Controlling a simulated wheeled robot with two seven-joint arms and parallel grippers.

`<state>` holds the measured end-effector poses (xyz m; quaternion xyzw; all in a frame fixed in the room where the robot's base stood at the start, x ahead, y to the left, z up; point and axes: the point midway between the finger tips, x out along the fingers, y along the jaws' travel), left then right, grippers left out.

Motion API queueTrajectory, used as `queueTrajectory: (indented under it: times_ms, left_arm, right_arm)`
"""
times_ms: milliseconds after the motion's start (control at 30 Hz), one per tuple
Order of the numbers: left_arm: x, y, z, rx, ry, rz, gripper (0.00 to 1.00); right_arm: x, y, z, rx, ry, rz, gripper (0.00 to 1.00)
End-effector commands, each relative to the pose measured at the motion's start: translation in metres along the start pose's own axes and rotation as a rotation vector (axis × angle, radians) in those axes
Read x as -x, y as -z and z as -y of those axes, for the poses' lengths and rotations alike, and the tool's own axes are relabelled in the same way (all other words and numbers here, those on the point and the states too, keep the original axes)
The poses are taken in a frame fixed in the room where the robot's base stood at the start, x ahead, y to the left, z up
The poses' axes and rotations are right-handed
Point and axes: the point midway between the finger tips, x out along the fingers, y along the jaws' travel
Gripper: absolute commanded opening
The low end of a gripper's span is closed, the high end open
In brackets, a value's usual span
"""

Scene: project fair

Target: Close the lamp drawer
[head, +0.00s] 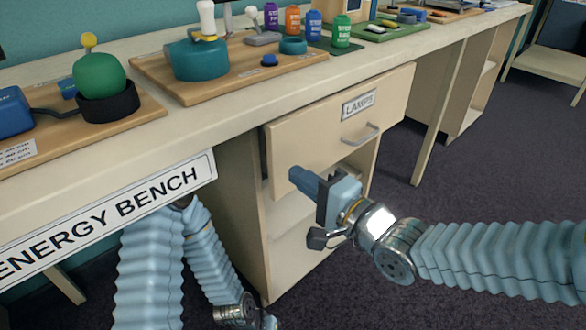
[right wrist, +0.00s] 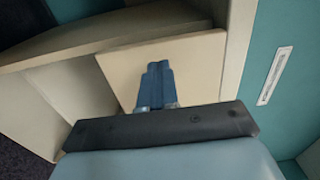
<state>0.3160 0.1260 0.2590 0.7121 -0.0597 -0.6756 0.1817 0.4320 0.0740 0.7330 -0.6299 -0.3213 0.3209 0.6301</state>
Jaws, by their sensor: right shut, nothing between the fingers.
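The lamp drawer (head: 310,132), cream with a "LAMPS" label (head: 359,103) and a metal bar handle (head: 361,135), is under the bench top in the head view. Its front appears to stand a little proud of the cabinet; the exact gap is unclear. My right gripper (head: 297,178) is shut and empty, its blue fingertips at the lower left of the drawer front, away from the handle. In the right wrist view, the shut fingers (right wrist: 157,78) point at a cream panel (right wrist: 190,68); contact cannot be told. My left gripper (head: 268,322) is mostly cut off at the bottom edge.
The bench top (head: 200,122) with its "ENERGY BENCH" sign (head: 110,220) overhangs at left. Wooden boards (head: 150,75) carry display models, and several coloured bottles (head: 313,24) stand behind. The open cabinet (head: 250,215) is below the drawer. The dark floor (head: 480,160) at right is clear.

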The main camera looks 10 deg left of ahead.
Motion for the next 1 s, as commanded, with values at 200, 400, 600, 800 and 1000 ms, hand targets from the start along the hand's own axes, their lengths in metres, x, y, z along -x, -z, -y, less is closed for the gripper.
queueTrajectory:
  times_ms: [200,400,600,800,1000]
  left_arm:
    - [0.000,0.000,0.000,0.000,0.000,-0.001,0.59]
    - [0.000,0.000,0.000,0.000,0.000,-0.001,0.59]
    - [0.000,0.000,0.000,0.000,0.000,-0.001,0.59]
    - [-0.009,0.001,0.006,0.003,0.003,-0.004,0.59]
    - [-0.012,0.002,0.009,0.006,0.006,-0.007,0.59]
  right_arm:
    - [-0.022,0.000,0.000,-0.001,-0.001,0.000,0.00]
    - [-0.026,0.000,0.000,0.000,0.000,0.000,0.00]
    - [-0.026,0.000,0.000,0.000,-0.001,-0.001,0.00]
    - [-0.054,0.000,-0.003,0.001,0.001,0.001,0.00]
    - [-0.076,0.000,0.000,-0.001,0.000,-0.001,0.00]
